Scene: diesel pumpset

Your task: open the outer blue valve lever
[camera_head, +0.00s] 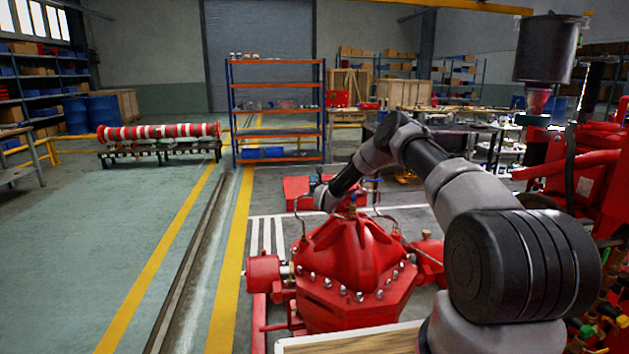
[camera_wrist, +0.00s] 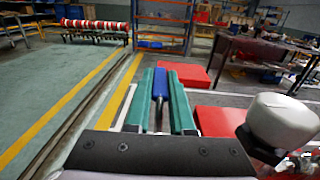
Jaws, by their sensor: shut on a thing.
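The blue valve lever (camera_wrist: 159,84) stands between the two green fingers of my gripper (camera_wrist: 163,76) in the wrist view. My gripper is shut on it, with one finger on each side. A thin dark part continues below the blue piece, between the fingers. In the head view my arm reaches over the red pump (camera_head: 352,255), and its wrist ends above the pump's far left side. My fingers and the held lever are too small or hidden to make out there.
Red blocks (camera_wrist: 185,74) lie just beyond my fingers in the wrist view. An orange shelf rack (camera_head: 277,108) and a red-white striped pipe (camera_head: 158,131) stand farther back. Red machinery (camera_head: 590,165) is at the right. The floor at the left is clear.

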